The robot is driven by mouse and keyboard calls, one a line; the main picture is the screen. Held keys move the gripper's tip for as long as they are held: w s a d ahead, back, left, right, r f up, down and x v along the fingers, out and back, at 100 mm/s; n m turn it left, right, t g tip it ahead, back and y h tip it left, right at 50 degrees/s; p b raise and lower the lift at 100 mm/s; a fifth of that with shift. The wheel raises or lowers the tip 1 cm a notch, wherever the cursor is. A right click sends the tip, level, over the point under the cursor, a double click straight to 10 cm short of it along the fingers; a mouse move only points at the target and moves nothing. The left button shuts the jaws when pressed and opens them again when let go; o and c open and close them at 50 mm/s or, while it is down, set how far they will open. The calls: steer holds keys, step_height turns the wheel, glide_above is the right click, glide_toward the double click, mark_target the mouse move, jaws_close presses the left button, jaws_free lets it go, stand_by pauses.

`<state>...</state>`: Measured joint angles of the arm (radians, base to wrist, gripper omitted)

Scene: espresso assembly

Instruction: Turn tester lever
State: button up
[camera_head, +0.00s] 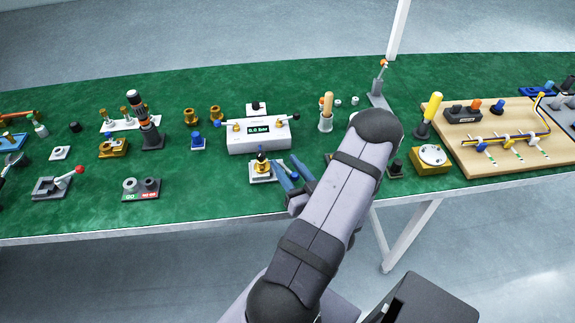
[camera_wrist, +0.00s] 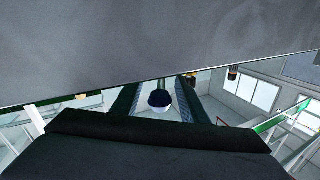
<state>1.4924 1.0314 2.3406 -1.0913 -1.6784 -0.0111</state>
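The tester is a white box (camera_head: 258,138) with a small lit display, standing on the green table in the head view. My gripper (camera_head: 291,174) has blue fingers and is low in front of the tester's right end, apart from the lever in this view. In the wrist view its two fingers (camera_wrist: 158,103) stand apart, with a dark rounded knob (camera_wrist: 160,98) showing between them; I cannot tell whether they touch it.
A small white-based piece with a dark and yellow top (camera_head: 262,168) stands just left of my fingers. A wooden-handled tool (camera_head: 326,110) stands right of the tester. My arm hides part of the table there. The table's front edge (camera_head: 200,221) is close.

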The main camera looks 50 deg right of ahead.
jaws_close()
steer(key=shift+d, duration=0.1)
steer(key=shift+s+d+n+t+y, duration=0.1)
steer(key=shift+d+n+t+y, duration=0.15)
steer(key=shift+n+t+y, duration=0.5)
steer(key=shift+d+n+y+b, duration=0.2)
steer(key=shift+n+y, duration=0.25)
steer(key=shift+y, duration=0.4)
steer(key=shift+d+n+y+b, duration=0.15)
steer(key=shift+n+y, duration=0.25)
steer(key=shift+y, duration=0.4)
steer(key=shift+a, duration=0.1)
jaws_free()
steer(key=shift+s, duration=0.15)
